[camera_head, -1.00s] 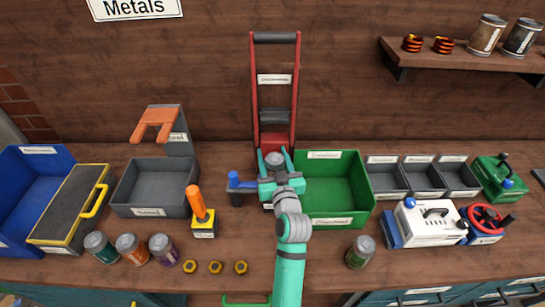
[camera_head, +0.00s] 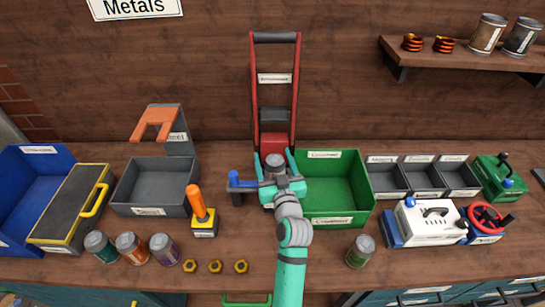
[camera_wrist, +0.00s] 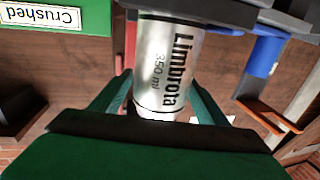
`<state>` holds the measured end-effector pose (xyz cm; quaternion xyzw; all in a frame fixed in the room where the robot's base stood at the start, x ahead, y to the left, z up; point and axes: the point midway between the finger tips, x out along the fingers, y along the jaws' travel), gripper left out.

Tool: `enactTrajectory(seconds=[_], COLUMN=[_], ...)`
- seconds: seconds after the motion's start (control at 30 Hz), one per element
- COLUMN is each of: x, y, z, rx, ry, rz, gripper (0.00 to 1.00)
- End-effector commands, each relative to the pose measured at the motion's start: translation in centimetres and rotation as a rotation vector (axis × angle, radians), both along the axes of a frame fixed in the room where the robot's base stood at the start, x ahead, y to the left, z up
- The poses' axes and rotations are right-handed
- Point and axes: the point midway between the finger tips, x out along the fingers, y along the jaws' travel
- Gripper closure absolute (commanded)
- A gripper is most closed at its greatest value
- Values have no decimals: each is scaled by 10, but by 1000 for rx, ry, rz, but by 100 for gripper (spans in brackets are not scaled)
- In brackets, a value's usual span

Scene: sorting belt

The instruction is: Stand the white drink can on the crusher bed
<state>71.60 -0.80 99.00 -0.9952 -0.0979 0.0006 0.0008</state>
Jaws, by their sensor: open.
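The white drink can (camera_head: 275,161) stands upright between my gripper's fingers, at the front of the red-framed can crusher (camera_head: 274,95). In the wrist view the can (camera_wrist: 168,65) shows the lettering "Limbrota 350 ml". Its lower end meets a grey surface (camera_wrist: 225,14) that looks like the crusher bed; the exact contact is partly hidden. My gripper (camera_head: 275,165) is open, with one teal finger on each side of the can. In the wrist view the gripper (camera_wrist: 158,98) has its fingers either side of the can's upper part.
A green bin (camera_head: 365,208) labelled Crushed stands close on the right. A blue-handled lever (camera_head: 236,180) is close on the left. Several cans, including one green can (camera_head: 360,251), and brass nuts (camera_head: 215,267) line the bench front. A grey bin (camera_head: 150,211) stands further left.

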Motion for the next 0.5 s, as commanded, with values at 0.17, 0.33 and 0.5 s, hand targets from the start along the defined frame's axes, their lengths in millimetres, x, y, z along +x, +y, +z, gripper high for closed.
enactTrajectory(seconds=[0.17,0.33,0.5], x=[-33,-66,-91], y=[-7,-14,-19], z=[0,0,0], rx=[1,1,0], ry=[0,0,0], rz=[-1,-2,-2], gripper=[32,32,32])
